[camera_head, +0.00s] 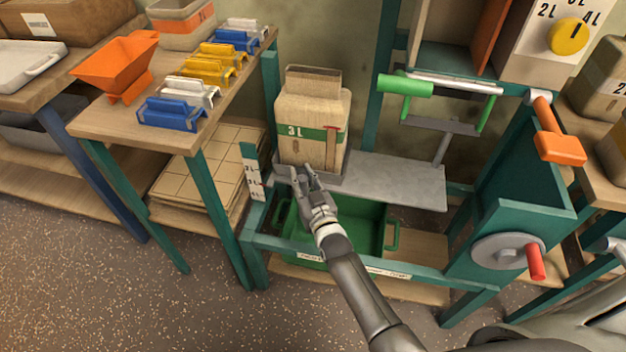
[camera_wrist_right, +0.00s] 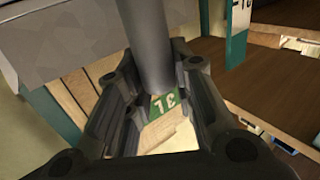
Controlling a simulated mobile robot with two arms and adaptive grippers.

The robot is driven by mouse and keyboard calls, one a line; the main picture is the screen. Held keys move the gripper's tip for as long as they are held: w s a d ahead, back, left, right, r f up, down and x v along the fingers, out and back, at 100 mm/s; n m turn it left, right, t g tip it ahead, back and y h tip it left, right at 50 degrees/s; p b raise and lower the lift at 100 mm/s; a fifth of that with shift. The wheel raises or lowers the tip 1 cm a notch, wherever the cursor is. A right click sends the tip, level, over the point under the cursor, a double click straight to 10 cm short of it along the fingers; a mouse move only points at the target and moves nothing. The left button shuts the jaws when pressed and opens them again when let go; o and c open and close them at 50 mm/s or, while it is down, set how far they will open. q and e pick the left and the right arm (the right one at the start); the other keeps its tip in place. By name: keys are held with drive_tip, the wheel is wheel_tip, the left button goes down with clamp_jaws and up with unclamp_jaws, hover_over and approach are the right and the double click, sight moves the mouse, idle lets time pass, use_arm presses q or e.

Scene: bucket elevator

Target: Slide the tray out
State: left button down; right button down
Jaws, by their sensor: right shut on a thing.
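The grey metal tray (camera_head: 400,183) lies in the teal frame, with a cardboard box marked 3 L (camera_head: 313,120) standing at its left end. My right gripper (camera_head: 303,174) is at the tray's front left edge, just below the box. In the right wrist view my right gripper (camera_wrist_right: 155,90) is closed around a dark grey round bar (camera_wrist_right: 150,45), which looks like the tray's handle. The tray's grey surface also shows at the upper left there (camera_wrist_right: 70,45). The head view hides the grip itself behind my fingers. My left gripper is not in view.
A green bin (camera_head: 355,235) sits below the tray, behind the frame's front rail (camera_head: 350,263). A hand wheel with a red knob (camera_head: 508,251) is at the right. A green-handled bar (camera_head: 405,85) hangs above the tray. A side table (camera_head: 125,125) stands left.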

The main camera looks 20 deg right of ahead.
drive_tip(key=shift+w+a, duration=0.2)
drive_tip(key=shift+a, duration=0.2)
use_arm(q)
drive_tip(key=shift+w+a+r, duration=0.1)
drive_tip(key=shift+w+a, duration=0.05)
use_arm(e)
drive_tip(key=shift+a, duration=0.1)
drive_tip(key=c, duration=1.7)
unclamp_jaws()
drive_tip(key=shift+a, duration=0.1)
drive_tip(key=o, duration=0.5)
drive_tip(key=shift+w+a, duration=0.1)
drive_tip(key=shift+w, duration=0.05)
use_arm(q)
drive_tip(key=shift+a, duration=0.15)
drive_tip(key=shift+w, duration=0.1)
use_arm(e)
drive_tip(key=shift+s+f, duration=0.1)
drive_tip(key=shift+s, duration=0.3)
drive_tip(key=s, duration=1.1)
drive_tip(key=shift+s+d, duration=0.15)
drive_tip(key=shift+d, duration=0.15)
